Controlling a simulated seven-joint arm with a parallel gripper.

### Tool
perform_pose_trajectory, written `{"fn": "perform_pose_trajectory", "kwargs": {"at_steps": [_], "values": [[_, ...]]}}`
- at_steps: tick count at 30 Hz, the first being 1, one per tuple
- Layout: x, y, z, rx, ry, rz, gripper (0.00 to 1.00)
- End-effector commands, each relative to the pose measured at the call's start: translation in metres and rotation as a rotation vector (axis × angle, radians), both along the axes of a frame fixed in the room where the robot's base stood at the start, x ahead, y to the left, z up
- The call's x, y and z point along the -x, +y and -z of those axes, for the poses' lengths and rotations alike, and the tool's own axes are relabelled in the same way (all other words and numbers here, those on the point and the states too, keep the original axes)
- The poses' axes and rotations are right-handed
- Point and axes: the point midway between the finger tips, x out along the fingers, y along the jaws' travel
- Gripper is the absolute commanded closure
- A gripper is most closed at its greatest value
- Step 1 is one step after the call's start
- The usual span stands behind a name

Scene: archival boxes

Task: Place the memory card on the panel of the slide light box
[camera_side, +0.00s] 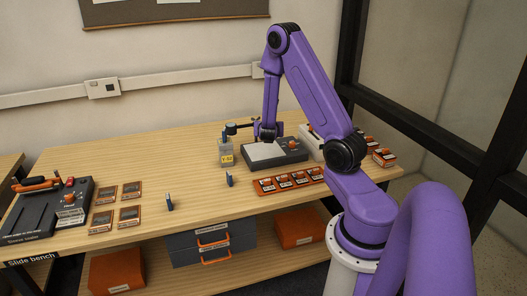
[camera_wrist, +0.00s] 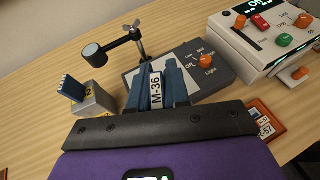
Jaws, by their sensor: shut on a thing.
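My gripper (camera_wrist: 157,88) is shut on the memory card (camera_wrist: 156,97), a small card whose white label reads M-36. In the side view my gripper (camera_side: 267,137) is over the slide light box (camera_side: 291,155). This is a dark grey box with a pale panel (camera_side: 262,152) on its left part. In the wrist view the light box (camera_wrist: 203,78) has an orange knob (camera_wrist: 208,61) at right, and the gripper and card hide most of its panel. I cannot tell whether the card touches the panel.
A magnifier on a stand (camera_wrist: 92,51) reaches beside the light box. A card holder (camera_wrist: 97,101) with a blue card is at left. A pale control box (camera_wrist: 268,35) is at right. Orange labelled items (camera_side: 291,179) lie in front.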

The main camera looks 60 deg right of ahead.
Motion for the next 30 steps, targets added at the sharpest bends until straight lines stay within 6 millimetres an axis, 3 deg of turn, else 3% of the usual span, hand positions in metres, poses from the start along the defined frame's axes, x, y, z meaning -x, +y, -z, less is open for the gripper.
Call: {"fn": "perform_pose_trajectory", "kwargs": {"at_steps": [5, 19, 30], "values": [[-0.001, -0.015, 0.004, 0.0, -0.001, 0.023, 1.0], [-0.061, -0.071, 0.042, -0.001, 0.0, 0.022, 1.0], [-0.089, -0.095, 0.088, -0.001, 0.0, 0.021, 1.0]]}}
